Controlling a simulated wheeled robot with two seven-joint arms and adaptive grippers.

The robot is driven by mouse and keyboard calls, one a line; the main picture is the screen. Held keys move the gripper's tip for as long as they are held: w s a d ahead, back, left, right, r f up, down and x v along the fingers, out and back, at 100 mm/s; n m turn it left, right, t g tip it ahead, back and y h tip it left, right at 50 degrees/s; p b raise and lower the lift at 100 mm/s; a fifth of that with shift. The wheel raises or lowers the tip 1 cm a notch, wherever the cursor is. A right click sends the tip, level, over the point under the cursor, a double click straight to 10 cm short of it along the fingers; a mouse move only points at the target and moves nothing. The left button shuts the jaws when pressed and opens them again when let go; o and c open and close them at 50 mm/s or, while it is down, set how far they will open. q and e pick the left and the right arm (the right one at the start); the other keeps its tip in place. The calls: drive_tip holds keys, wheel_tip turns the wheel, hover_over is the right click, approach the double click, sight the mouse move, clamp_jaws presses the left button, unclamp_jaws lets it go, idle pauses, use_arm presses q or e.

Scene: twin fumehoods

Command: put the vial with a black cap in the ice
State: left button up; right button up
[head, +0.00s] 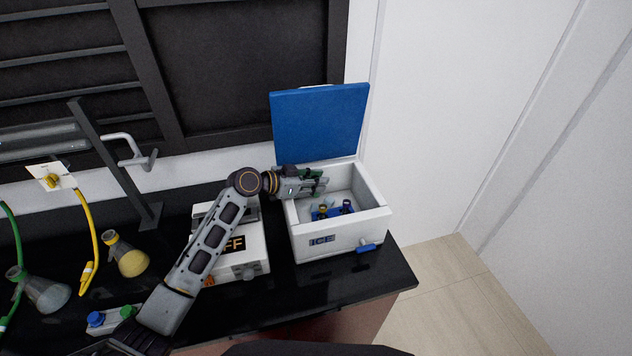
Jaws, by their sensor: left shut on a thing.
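My left gripper (320,181) is over the open ice box (338,243), inside its back left rim. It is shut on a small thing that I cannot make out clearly. I cannot read the cap colour of the held thing. Inside the box, a blue rack (333,214) holds small vials. One vial (322,210) has a yellow-orange top, and another (347,206) has a dark bluish top. Pale ice-like pieces show near the rack. My right gripper is not in view.
The box's blue lid (320,122) stands open behind it. A white device (251,262) sits left of the box, partly behind my left arm. Flasks (126,257) with yellow and green tubing stand further left. The dark bench (385,275) ends just right of the box.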

use_arm(q)
drive_tip(key=shift+f, duration=0.35)
